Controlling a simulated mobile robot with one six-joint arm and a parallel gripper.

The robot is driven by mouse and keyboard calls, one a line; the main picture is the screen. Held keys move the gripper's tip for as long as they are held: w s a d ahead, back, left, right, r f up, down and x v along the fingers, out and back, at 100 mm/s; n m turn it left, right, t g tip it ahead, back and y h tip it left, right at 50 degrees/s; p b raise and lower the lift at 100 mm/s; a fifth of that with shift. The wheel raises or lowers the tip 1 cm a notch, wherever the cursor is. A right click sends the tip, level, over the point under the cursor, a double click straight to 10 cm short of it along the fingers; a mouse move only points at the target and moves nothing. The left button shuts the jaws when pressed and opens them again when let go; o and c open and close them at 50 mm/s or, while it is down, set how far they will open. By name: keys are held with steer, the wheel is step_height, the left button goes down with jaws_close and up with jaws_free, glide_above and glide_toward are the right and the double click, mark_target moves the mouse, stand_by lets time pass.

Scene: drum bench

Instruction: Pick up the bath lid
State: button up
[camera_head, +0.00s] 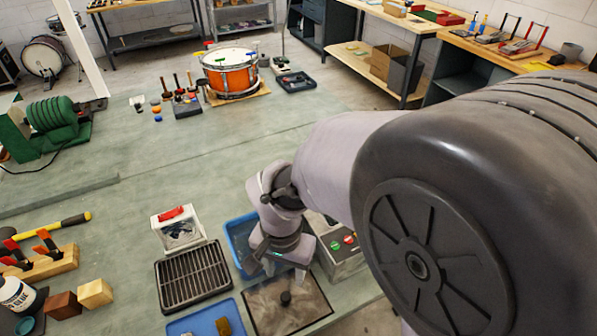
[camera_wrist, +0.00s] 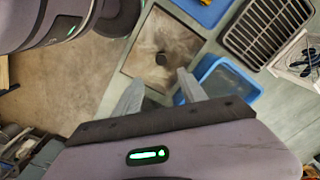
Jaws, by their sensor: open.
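The bath lid appears to be the square brownish plate with a dark round knob (camera_head: 262,312) at the bottom middle of the bench in the head view. In the wrist view the lid (camera_wrist: 146,42) lies flat at upper middle, its knob standing near its centre. My gripper (camera_head: 285,272) points down behind the lid in the head view, apart from the knob. In the wrist view my gripper (camera_wrist: 158,82) has its two fingers spread with nothing between them, and the knob appears beyond the fingertips. What lies under the lid is hidden.
A blue tub (camera_head: 232,239) stands beside the lid, partly behind my gripper. A grey box with red and green buttons (camera_head: 343,262) is close on the right. A black rack (camera_head: 190,278) and a blue tray (camera_head: 203,318) lie left. The bench farther back has free room.

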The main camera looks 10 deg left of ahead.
mark_target(286, 296)
step_height(286, 296, down, 12)
steer(key=b, duration=0.4)
steer(key=shift+a+b, duration=0.15)
steer(key=shift+b, duration=0.25)
steer(key=shift+r, duration=0.25)
steer(key=shift+c, duration=0.2)
jaws_close()
